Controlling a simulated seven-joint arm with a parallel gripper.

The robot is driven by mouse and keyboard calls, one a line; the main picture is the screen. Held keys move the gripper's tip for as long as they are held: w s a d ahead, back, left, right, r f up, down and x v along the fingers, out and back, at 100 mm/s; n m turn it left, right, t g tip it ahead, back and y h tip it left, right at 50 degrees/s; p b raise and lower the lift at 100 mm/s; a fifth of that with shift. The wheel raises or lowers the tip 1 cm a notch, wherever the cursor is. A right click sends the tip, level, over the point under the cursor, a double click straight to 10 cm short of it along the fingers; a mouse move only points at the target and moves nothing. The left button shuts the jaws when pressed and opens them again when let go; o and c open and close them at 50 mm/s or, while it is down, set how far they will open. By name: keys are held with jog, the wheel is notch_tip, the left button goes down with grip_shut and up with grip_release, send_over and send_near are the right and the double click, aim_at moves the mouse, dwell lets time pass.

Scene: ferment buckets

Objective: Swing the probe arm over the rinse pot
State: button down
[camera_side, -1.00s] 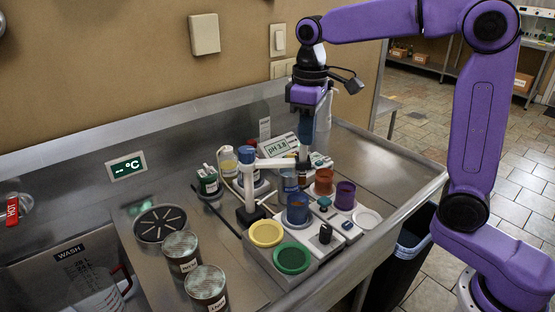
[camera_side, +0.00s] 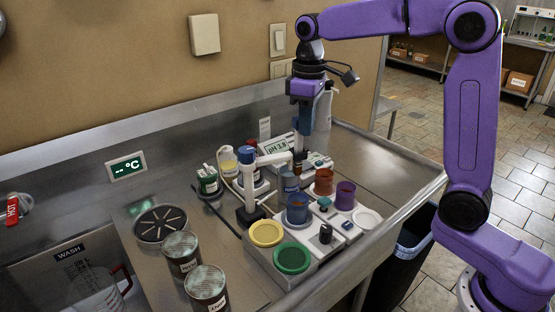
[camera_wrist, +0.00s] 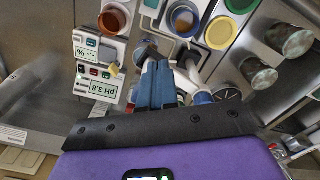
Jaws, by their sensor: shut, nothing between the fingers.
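The probe arm (camera_side: 272,159) is a white bar reaching right from a blue-capped post on the bench station. Its free end is beside the pH meter (camera_side: 283,148), close to my fingertips. My gripper (camera_side: 299,152) is shut and empty, pointing down at that end; whether it touches the bar I cannot tell. In the wrist view its blue fingers (camera_wrist: 152,62) partly cover the probe arm. Pots with blue (camera_side: 297,209), red (camera_side: 323,183) and purple (camera_side: 345,195) walls stand in front.
Yellow (camera_side: 266,233) and green (camera_side: 292,258) round lids lie at the front, with a white dish (camera_side: 367,219) at right. Two cans (camera_side: 206,288) and a round drain (camera_side: 160,223) are at left. A white bottle (camera_side: 323,108) stands behind my gripper. Bare steel lies right of the station.

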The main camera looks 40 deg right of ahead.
jog(key=shift+w+d, duration=0.1)
jog(key=shift+w+d, duration=0.3)
jog(key=shift+w, duration=0.4)
jog(key=shift+w+d, duration=0.25)
jog(key=shift+w, duration=0.4)
jog(key=shift+s, duration=0.15)
jog(key=shift+s+a, duration=0.25)
jog(key=shift+s, duration=0.35)
notch_tip(320, 180, up, 6)
dwell(1.6)
